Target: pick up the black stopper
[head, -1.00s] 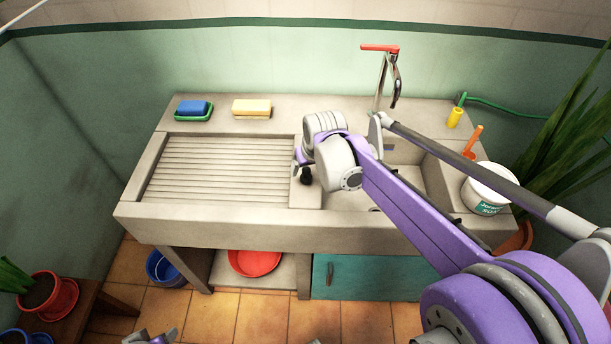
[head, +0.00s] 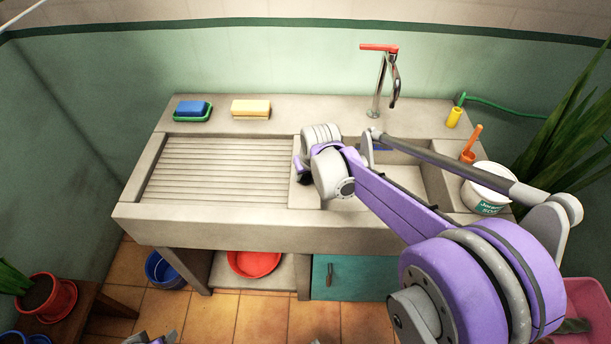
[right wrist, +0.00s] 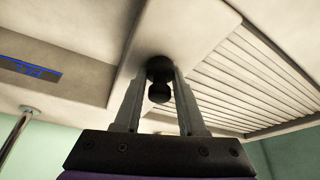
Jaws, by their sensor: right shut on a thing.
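The black stopper (right wrist: 159,92) is a small dark piece with a rounded knob, seen in the right wrist view. My right gripper (right wrist: 160,78) is shut on it, with one grey finger on each side. Behind the stopper is the flat strip between the ribbed drainboard and the basin; I cannot tell whether it touches that strip. In the head view my right gripper (head: 303,173) is low over this strip, and its wrist hides most of the stopper. A purple and grey part of mine, perhaps the left gripper (head: 150,339), shows at the bottom edge, cut off.
The ribbed drainboard (head: 225,170) is clear. A blue sponge (head: 192,107) in a green dish and a yellow sponge (head: 251,108) lie on the back ledge. The tap (head: 379,85) stands behind the basin. A white tub (head: 487,185) stands at the right.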

